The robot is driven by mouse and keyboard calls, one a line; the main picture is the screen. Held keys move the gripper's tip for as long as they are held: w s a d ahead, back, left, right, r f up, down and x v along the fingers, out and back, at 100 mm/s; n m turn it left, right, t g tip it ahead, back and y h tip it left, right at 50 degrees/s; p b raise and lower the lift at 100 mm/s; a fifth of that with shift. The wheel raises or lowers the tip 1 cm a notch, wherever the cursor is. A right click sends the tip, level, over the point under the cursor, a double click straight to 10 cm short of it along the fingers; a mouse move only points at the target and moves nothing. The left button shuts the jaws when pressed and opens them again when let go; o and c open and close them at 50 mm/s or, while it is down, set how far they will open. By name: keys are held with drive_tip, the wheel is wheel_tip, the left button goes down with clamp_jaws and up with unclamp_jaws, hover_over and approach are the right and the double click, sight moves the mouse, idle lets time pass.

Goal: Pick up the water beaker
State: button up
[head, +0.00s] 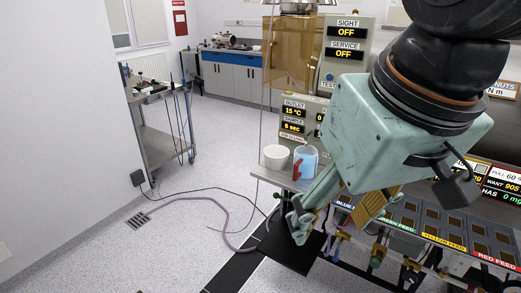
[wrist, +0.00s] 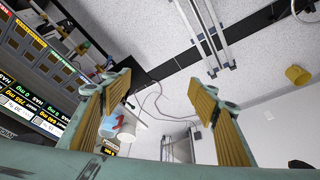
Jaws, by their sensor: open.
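The water beaker (head: 306,162) is a clear vessel with light-blue contents and a red handle or clip on its left side. It stands upright on a grey ledge below the outlet panel, partly behind my gripper in the head view. In the wrist view the beaker (wrist: 126,132) shows beyond the left finger, its red part visible. My gripper (wrist: 160,92) is open, with its ribbed yellow pads wide apart and nothing between them. In the head view the gripper's fingers hang in front of the beaker, lower and to its right, apart from it as far as I can tell.
A white cup (head: 277,157) stands close to the left of the beaker. The outlet panel (head: 295,118) rises behind both. A feed tray row (head: 440,235) lies at right. A metal cart (head: 160,125) stands far left; hoses cross the open floor.

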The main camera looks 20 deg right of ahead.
drive_tip(key=w+d+r+m+g+p, duration=0.1)
drive_tip(key=w+d+r+m+p, duration=0.15)
drive_tip(key=w, duration=0.55)
drive_tip(key=w+d+r+m+p, duration=0.1)
drive_tip(key=w+r, duration=0.2)
drive_tip(key=w, duration=0.5)
drive_tip(key=m+g+p, duration=0.3)
drive_tip(key=m+p, duration=0.8)
hover_over(302, 166)
drive_tip(key=w+d, duration=0.1)
drive_tip(key=w, duration=0.1)
wheel_tip(302, 166, down, 20)
drive_tip(key=shift+w+d+f, duration=0.25)
drive_tip(key=shift+w+f, duration=0.05)
drive_tip(key=shift+f, duration=0.1)
drive_tip(key=shift+f+b, duration=0.35)
drive_tip(key=shift+f, duration=3.95)
drive_tip(key=shift+f, duration=2.6)
